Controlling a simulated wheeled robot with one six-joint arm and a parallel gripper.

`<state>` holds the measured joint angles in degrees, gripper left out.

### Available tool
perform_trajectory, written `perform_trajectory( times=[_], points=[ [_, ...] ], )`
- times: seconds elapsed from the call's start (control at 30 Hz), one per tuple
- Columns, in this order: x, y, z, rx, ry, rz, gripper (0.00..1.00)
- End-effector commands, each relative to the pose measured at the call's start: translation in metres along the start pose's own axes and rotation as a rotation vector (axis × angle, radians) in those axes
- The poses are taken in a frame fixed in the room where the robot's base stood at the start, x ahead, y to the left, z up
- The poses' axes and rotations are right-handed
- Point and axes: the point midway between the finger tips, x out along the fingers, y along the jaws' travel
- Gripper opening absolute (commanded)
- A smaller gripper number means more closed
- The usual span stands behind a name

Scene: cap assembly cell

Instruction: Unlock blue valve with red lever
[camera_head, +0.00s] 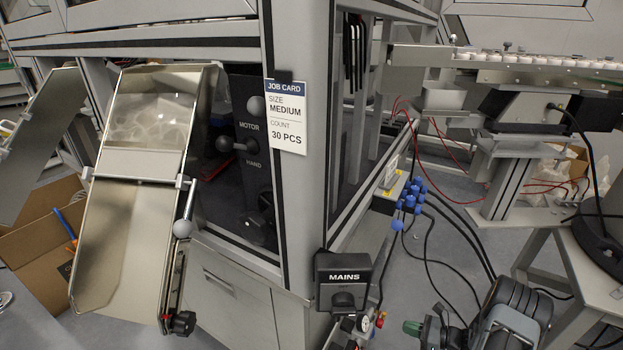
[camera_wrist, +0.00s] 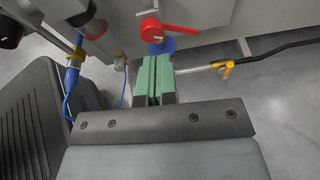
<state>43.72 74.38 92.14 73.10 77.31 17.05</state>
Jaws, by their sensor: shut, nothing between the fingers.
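The red lever (camera_wrist: 152,29) sits on top of the blue valve (camera_wrist: 163,46) in the wrist view. Its thin handle points to the right. In the head view a small red part (camera_head: 380,319), which looks like the lever, shows low beside a round gauge. My gripper (camera_wrist: 153,62) has green fingers, shut side by side with nothing between them. Their tips are just in front of the blue valve and partly hide it; I cannot tell whether they touch it. In the head view my gripper (camera_head: 412,327) is at the bottom, right of the red part.
The black MAINS box (camera_head: 342,278) is on the cell's corner post above the valve area. A blue fitting (camera_wrist: 72,74) is to the left. Blue connectors (camera_head: 408,196) with black cables hang behind.

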Motion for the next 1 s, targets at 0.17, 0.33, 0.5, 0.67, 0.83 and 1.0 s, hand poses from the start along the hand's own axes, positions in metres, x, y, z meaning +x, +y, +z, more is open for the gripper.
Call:
perform_trajectory(
  times=[0.17, 0.33, 0.5, 0.67, 0.83, 1.0],
  points=[
    [0.004, 0.002, 0.009, -0.06, -0.038, 0.009, 0.0],
    [0.022, 0.004, 0.014, -0.068, -0.035, 0.014, 0.0],
    [0.041, 0.004, 0.019, -0.067, -0.035, 0.014, 0.0],
    [0.056, 0.004, 0.022, -0.067, -0.033, 0.014, 0.0],
    [0.065, 0.004, 0.025, -0.067, -0.033, 0.014, 0.0],
    [0.071, 0.006, 0.026, -0.068, -0.034, 0.02, 0.0]
  ],
)
